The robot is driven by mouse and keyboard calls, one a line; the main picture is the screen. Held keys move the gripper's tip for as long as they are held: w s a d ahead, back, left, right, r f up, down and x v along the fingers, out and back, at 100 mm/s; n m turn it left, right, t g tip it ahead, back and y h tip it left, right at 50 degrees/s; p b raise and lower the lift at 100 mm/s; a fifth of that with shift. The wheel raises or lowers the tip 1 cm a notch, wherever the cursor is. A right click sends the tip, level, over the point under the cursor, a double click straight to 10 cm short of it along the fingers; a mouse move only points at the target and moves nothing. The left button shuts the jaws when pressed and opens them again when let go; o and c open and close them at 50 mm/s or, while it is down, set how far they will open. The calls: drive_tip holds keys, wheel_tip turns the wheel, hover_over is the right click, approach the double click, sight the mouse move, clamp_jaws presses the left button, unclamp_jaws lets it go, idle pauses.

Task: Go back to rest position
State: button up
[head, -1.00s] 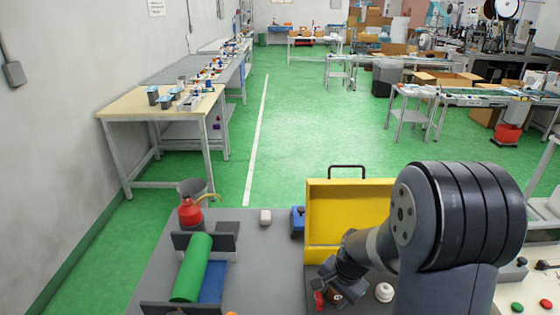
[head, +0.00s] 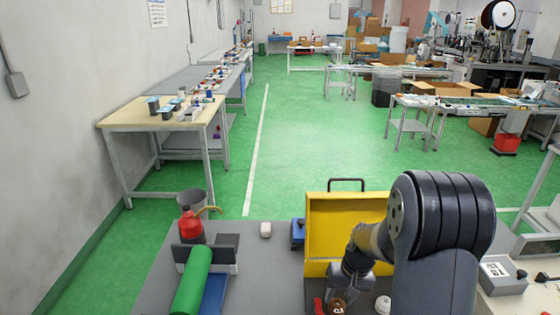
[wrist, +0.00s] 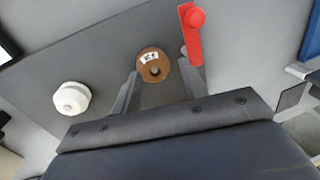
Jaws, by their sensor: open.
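My gripper (wrist: 159,74) is open, its two fingers spread and pointing down at the grey worktop. A brown round piece (wrist: 153,65) with a small white label and a dark hole shows between the fingertips in the wrist view. It lies on the worktop, with no contact visible. In the head view my gripper (head: 345,290) is low, in front of the yellow case, and the brown piece (head: 337,306) shows just below it. My dark arm covers part of the worktop to the right.
A red part (wrist: 193,32) and a white round knob (wrist: 72,98) lie either side of the brown piece. The open yellow case (head: 335,225) stands behind.

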drive_tip(key=shift+w+n+p, duration=0.45)
drive_tip(key=shift+w+n, duration=0.2)
drive_tip(key=shift+n, duration=0.65)
drive_tip(key=shift+r, duration=0.1)
